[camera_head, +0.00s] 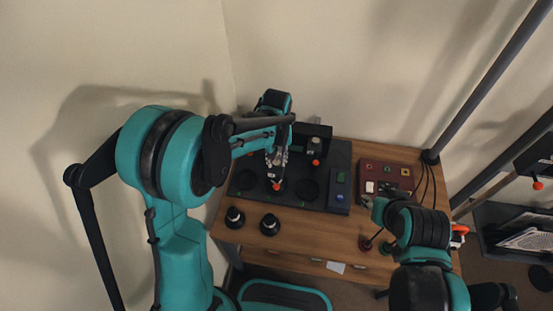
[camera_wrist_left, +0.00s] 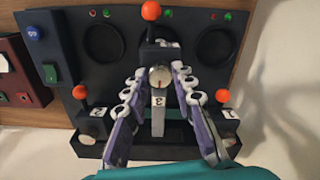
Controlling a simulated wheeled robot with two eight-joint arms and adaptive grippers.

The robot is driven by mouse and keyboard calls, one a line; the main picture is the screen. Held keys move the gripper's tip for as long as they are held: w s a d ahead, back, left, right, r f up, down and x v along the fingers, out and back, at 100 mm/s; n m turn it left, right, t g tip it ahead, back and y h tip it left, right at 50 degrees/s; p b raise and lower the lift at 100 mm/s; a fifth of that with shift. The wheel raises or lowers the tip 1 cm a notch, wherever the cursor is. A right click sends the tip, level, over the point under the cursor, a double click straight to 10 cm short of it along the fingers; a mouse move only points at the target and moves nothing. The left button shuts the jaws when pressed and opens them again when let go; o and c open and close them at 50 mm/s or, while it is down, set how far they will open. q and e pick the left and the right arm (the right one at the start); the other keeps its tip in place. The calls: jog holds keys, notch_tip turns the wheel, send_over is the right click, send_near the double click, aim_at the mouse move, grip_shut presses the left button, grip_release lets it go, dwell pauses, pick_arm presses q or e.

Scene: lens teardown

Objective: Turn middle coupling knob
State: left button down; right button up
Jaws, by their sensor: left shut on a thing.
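The black coupling panel (camera_head: 340,165) lies at the back of the wooden table. In the left wrist view, the middle coupling knob (camera_wrist_left: 160,77) is a small pale round knob with a red mark, beneath an orange-tipped lever (camera_wrist_left: 151,11). My left gripper (camera_wrist_left: 159,72) has its two fingers on either side of this knob and is shut on it. In the head view my left gripper (camera_head: 277,157) reaches down onto the panel, and its wrist hides most of the knob.
Other orange-tipped levers (camera_wrist_left: 79,92) (camera_wrist_left: 222,96) stand on both sides. A dark red control box (camera_head: 385,180) with cables sits right of the panel. Two black round parts (camera_head: 235,217) (camera_head: 270,224) stand in front. The table's front middle is mostly clear.

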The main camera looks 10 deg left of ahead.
aim_at(276, 162)
pick_arm(q)
jog(key=c, duration=1.3)
grip_release()
jog(key=shift+o, duration=0.2)
notch_tip(276, 162, up, 12)
jog(key=shift+s+a, duration=0.1)
jog(key=s+a+f+m+t+b, duration=0.1)
jog(key=s+a+t+b, duration=0.1)
jog(key=s, duration=0.6)
jog(key=s+a+f+m+t+b, duration=0.1)
jog(key=s+a+f+t+b, duration=0.1)
jog(key=s+a+t, duration=0.3)
jog(key=s, duration=0.3)
jog(key=shift+s+f+m, duration=0.25)
jog(key=shift+m, duration=0.15)
